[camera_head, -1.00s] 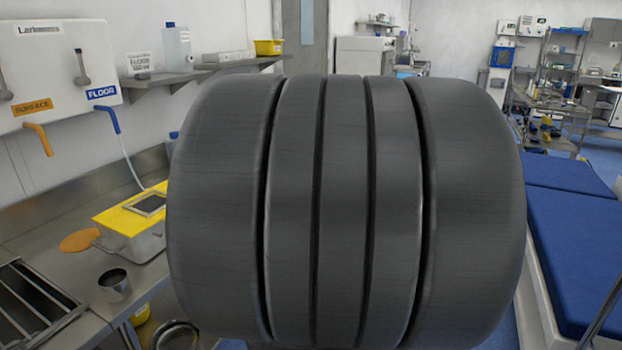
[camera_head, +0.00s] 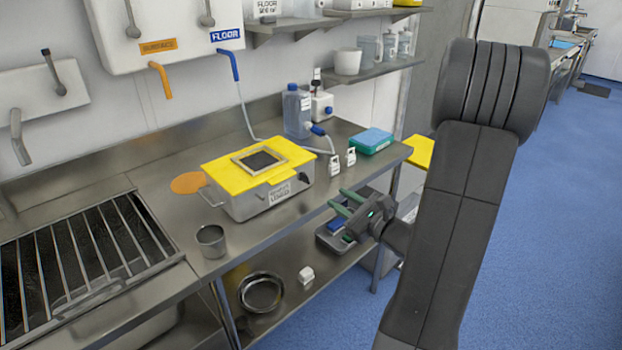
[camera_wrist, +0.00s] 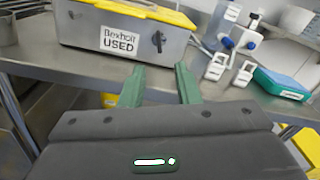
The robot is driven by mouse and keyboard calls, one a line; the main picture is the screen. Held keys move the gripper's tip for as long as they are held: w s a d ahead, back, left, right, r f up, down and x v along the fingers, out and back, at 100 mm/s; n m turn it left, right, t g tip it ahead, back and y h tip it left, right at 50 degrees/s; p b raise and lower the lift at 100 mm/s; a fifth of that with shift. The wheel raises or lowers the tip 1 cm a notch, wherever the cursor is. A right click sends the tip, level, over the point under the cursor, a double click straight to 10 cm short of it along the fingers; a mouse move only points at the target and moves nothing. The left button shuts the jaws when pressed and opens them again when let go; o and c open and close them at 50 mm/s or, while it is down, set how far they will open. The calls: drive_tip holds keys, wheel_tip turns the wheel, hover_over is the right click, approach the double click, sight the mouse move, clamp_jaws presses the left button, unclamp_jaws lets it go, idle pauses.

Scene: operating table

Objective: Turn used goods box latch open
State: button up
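The used goods box (camera_head: 262,205) is a metal box with a yellow lid (camera_head: 236,173), standing on the steel counter in the head view. In the wrist view its front (camera_wrist: 90,32) carries a label ending in "USED". A dark latch (camera_wrist: 158,41) sits on that front, right of the label; it also shows small in the head view (camera_head: 304,178). My gripper (camera_head: 340,203) has green fingers and is in front of the counter's edge, right of and below the box. In the wrist view my gripper (camera_wrist: 160,78) is open and empty, with its fingers apart below the latch, not touching it.
The counter edge (camera_wrist: 60,72) lies between my gripper and the box. Right of the box stand white clip-like bottles (camera_head: 335,165), a blue bottle (camera_head: 297,112) and a teal box (camera_head: 371,141). A metal cup (camera_head: 211,241) stands left. A lower shelf holds a tray and bowl.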

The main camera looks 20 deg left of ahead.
sight(308, 179)
drive_tip(key=p+x, duration=0.1)
drive_tip(key=x, duration=1)
drive_tip(key=shift+w+a, duration=0.15)
drive_tip(key=shift+a, duration=0.25)
clamp_jaws()
